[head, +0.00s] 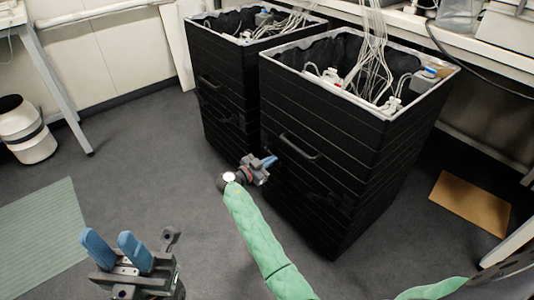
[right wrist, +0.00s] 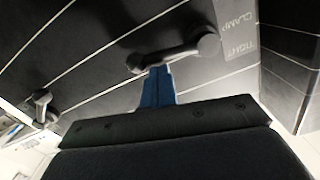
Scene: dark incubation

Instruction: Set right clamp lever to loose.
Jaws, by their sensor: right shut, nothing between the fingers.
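The dark clamp lever (right wrist: 175,52) shows in the right wrist view as a bar with rounded ends, lying across a black ribbed face. A grey plate (right wrist: 238,28) lettered "CLAMP" and "TIGHT" is beside its right end. My right gripper is shut and empty, its blue fingertips (right wrist: 157,80) right at the lever's left part; I cannot tell whether they touch it. In the head view my right gripper (head: 269,161) is at the front of the right black bin (head: 350,190), and the lever is hard to make out there. My left gripper (head: 110,238) is open and empty, low at the left.
A second black bin (head: 225,125) stands left of the right one. Cables hang into both open tops. A bar handle (head: 300,147) is on the right bin's front. A white bin (head: 27,130), a green mat (head: 45,225) and a brown mat (head: 470,205) lie around.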

